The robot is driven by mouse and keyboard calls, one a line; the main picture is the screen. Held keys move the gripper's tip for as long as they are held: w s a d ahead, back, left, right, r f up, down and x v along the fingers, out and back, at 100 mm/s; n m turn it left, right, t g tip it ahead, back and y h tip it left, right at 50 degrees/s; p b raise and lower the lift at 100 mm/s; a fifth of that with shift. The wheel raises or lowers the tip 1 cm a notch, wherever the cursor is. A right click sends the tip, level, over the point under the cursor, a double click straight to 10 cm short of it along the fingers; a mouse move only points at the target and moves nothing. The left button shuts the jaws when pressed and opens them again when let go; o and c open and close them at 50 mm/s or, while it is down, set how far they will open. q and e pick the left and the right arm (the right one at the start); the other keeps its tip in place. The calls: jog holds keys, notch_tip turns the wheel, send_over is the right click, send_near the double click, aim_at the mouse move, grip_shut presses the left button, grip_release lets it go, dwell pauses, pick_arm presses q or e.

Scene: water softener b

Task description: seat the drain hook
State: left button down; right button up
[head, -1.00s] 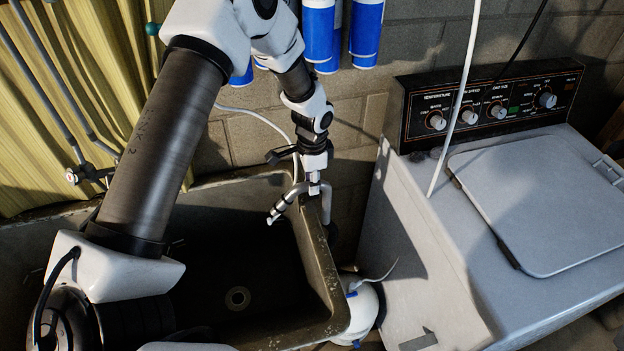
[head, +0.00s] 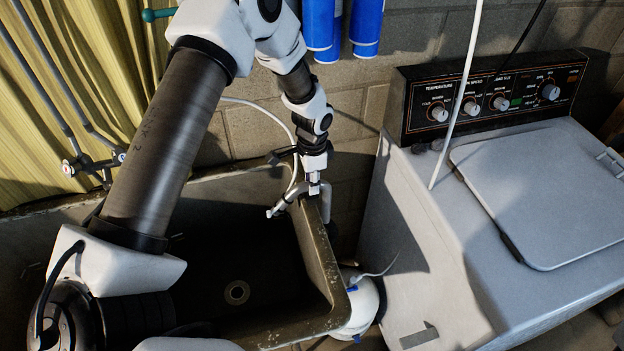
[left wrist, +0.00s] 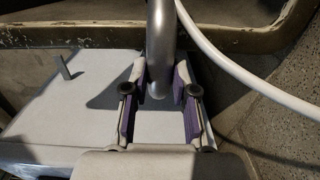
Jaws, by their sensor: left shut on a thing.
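The drain hook (head: 282,204) is a grey bent tube at the right rim of the utility sink (head: 326,262). One end reaches over the basin and another part hangs on the outer side of the rim. My left gripper (head: 314,186) is shut on the drain hook from above, at the rim. In the left wrist view the hook's tube (left wrist: 160,50) runs down between the two purple-lined fingers (left wrist: 160,98). Whether the hook rests fully on the rim is hard to tell. My right gripper is not in view.
A washing machine (head: 535,195) stands to the right, with a gap beside the sink. A white round container (head: 362,305) sits low in that gap. A white hose (head: 262,110) runs along the wall to the hook. Pipes with a valve (head: 70,168) are at the left.

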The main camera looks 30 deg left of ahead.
pick_arm(q)
jog(key=shift+f+b, duration=0.35)
jog(key=shift+f, duration=0.35)
jog(key=c, duration=0.8)
grip_release()
jog(key=shift+c, duration=0.2)
notch_tip(320, 180, up, 12)
